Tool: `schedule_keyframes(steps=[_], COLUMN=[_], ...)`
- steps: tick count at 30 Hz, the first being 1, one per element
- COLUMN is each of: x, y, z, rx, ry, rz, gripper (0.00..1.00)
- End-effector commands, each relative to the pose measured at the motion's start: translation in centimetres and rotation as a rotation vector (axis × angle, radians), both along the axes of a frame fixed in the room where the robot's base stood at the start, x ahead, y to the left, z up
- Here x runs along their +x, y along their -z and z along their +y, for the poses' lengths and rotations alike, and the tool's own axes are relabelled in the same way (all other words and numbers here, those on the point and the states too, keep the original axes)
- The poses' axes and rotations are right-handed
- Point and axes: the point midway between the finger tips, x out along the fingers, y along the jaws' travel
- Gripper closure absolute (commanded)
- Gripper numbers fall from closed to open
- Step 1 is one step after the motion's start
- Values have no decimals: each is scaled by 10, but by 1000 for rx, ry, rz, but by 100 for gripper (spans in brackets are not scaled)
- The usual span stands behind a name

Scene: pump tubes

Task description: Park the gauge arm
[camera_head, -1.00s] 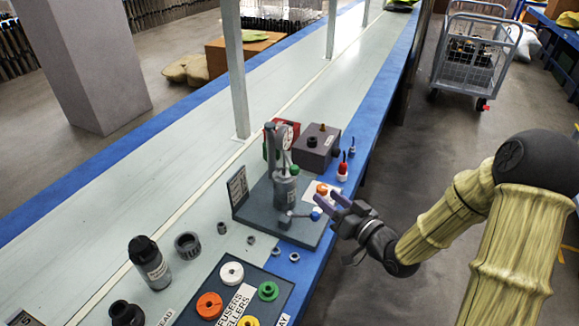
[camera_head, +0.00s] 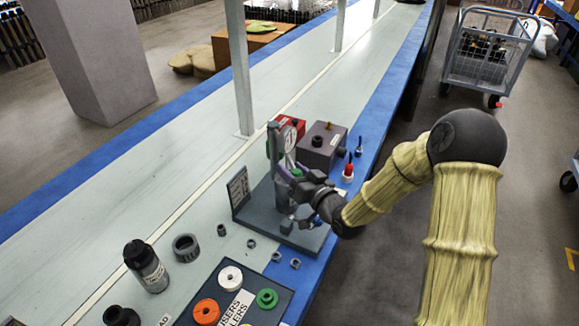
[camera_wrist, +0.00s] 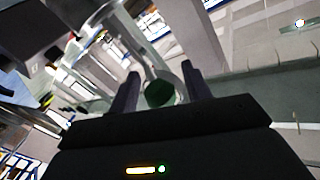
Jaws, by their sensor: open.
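The pump stand (camera_head: 240,190) is on the bench, with a grey upright and cylinder on a dark base plate. A round gauge dial (camera_head: 290,138) shows near the top of the upright, and a green knob (camera_head: 296,172) is lower beside it. My gripper (camera_head: 290,185) is open at the pump, close to the green knob, and covers part of the cylinder. In the wrist view the green knob (camera_wrist: 160,93) lies between the two open fingers (camera_wrist: 160,74). I cannot tell whether either finger touches it. The lower lever is partly hidden.
A black bottle (camera_head: 146,266), a ring (camera_head: 186,247) and a tray of coloured discs (camera_head: 283,318) are nearer.

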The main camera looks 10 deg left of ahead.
Motion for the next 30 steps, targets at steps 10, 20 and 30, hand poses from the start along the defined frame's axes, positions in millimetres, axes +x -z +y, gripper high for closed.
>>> schedule_keyframes(steps=[10,20,30], x=[1,1,-1], y=[0,0,0], z=[0,1,3], rx=[0,1,1], ry=[3,0,29], rz=[0,-1,-2], gripper=[60,100,100])
